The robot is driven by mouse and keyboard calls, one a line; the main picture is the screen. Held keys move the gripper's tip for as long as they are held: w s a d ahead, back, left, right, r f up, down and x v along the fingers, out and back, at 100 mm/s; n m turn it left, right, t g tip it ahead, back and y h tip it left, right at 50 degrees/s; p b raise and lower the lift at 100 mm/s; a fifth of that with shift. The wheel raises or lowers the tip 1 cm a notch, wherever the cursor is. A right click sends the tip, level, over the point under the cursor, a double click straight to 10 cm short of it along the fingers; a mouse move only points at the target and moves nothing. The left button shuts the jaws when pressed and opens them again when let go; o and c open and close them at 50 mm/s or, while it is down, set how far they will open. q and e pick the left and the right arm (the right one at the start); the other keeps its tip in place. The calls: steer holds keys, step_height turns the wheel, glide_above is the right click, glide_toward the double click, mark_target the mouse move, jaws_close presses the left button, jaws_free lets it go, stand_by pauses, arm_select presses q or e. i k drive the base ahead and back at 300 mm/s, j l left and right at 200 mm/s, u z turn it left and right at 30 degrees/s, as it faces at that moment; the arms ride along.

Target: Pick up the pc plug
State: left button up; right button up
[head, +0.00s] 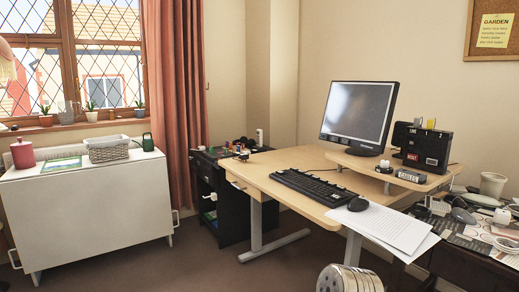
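No thing in the head view can be told for sure as the pc plug. A small white plug-like object (384,164) stands on the raised shelf (362,160) of the desk, right of the monitor foot. Another small white object (502,215) lies among cables on the cluttered table at the right; I cannot tell if it is a plug. A black box (421,147) with small labels and a block marked CABLES (409,175) sit on the shelf.
The wooden desk (275,175) holds a monitor (358,115), keyboard (303,187), mouse (358,204) and papers (390,227). A dark cabinet (232,205) stands left of it, a white table (90,210) by the window. Carpet (190,265) between them is clear.

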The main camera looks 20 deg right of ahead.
mark_target(244, 157)
steer(key=i+j+z, duration=0.25)
steer(key=i+z, duration=0.15)
steer(key=i+j+z, duration=0.6)
steer(key=i+j, duration=1.7)
